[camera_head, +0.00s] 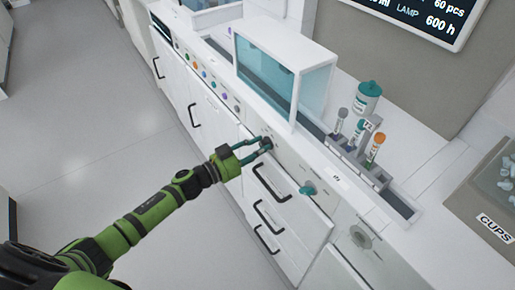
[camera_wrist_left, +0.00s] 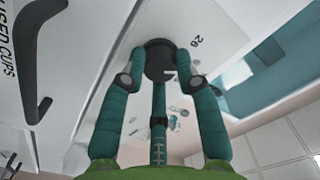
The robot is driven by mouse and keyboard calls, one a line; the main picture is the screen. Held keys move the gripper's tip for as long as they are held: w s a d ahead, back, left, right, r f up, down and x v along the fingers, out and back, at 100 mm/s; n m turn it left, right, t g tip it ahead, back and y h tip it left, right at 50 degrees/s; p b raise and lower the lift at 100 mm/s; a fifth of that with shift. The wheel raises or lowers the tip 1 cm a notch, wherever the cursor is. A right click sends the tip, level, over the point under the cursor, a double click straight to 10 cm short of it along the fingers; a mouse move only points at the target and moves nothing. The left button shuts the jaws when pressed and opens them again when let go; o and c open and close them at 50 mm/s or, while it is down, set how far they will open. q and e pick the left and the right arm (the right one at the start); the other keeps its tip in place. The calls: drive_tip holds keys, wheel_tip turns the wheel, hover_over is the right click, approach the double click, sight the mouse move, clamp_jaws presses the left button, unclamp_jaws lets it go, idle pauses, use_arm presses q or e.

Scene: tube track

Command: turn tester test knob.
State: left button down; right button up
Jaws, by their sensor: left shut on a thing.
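The tester knob (camera_head: 266,142) is a dark round knob on the front of the white counter, above the drawers. In the left wrist view the dark knob (camera_wrist_left: 158,52) sits between my teal fingertips, with a light mark on its face. My left gripper (camera_head: 259,149) reaches in from the left and is shut on the knob; its fingers also show in the wrist view (camera_wrist_left: 163,66). The fingers partly cover the knob. My right gripper is not in view.
A teal knob (camera_head: 308,189) and a grey round fitting (camera_head: 361,237) are on the front to the right. Drawer handles (camera_head: 271,184) stick out below. A glass-sided box (camera_head: 283,75) and a tube rack (camera_head: 360,160) stand on the counter. The floor at left is clear.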

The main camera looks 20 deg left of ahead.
use_arm(q)
drive_tip(key=m+b, duration=0.1)
drive_tip(key=m, duration=0.3)
drive_tip(key=shift+m, duration=0.3)
drive_tip(key=m+b, duration=0.1)
drive_tip(key=m, duration=0.3)
drive_tip(key=shift+m, duration=0.3)
drive_tip(key=m+b, duration=0.2)
drive_tip(key=m, duration=0.2)
drive_tip(key=shift+m, duration=0.3)
drive_tip(key=shift+m+b, duration=1.05)
drive_tip(key=shift+m, duration=1.15)
drive_tip(key=c, duration=0.9)
unclamp_jaws()
